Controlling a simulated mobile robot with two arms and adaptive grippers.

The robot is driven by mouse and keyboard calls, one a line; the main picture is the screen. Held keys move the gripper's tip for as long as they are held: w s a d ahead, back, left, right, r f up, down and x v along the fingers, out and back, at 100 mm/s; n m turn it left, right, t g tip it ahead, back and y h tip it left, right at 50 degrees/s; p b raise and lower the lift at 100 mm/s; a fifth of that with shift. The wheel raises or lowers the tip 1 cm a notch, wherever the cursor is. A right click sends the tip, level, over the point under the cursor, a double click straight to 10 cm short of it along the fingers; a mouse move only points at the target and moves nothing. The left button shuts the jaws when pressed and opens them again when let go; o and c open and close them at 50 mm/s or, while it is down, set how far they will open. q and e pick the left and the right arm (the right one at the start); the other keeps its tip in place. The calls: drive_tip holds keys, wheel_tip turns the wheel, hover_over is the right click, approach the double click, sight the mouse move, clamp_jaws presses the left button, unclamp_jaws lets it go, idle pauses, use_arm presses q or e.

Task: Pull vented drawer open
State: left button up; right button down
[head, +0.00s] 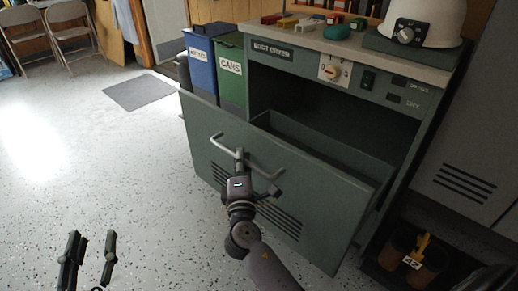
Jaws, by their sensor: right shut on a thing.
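The vented drawer (315,222) is a green-grey front with slots low on its face. It stands pulled out from its green cabinet, and a dark inner box shows behind it. Its pale bar handle (222,144) runs across the upper front. My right gripper (240,158) is shut on the handle, and the arm comes up from below. My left gripper (88,250) is at the lower left over the floor, well apart from the drawer. Its fingers are spread and nothing shows between them.
The cabinet top (300,36) holds several small coloured items and a white helmet (430,18). A blue bin (202,62) and a green bin (231,72) stand left of the cabinet. The speckled floor (90,150) at left is clear.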

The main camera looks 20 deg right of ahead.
use_arm(q)
drive_tip(key=shift+s+d+r+t+h, duration=0.15)
drive_tip(key=shift+r+t, duration=0.3)
drive_tip(key=shift+r, duration=0.25)
drive_tip(key=shift+s+a+r+t+h, duration=0.15)
drive_tip(key=shift+r+t, duration=0.3)
drive_tip(key=shift+r, duration=0.25)
use_arm(e)
drive_tip(key=shift+s+a, duration=0.3)
drive_tip(key=shift+a, duration=0.45)
drive_tip(key=shift+s+a, duration=0.3)
drive_tip(key=shift+a, duration=0.4)
use_arm(q)
drive_tip(key=shift+d, duration=0.1)
drive_tip(key=shift+w, duration=0.1)
use_arm(e)
drive_tip(key=c, duration=1.7)
unclamp_jaws()
drive_tip(key=shift+o, duration=0.2)
drive_tip(key=shift+s, duration=0.1)
drive_tip(key=v, duration=1.1)
drive_tip(key=shift+s, duration=0.35)
drive_tip(key=shift+a+f, duration=0.1)
drive_tip(key=shift+a, duration=0.05)
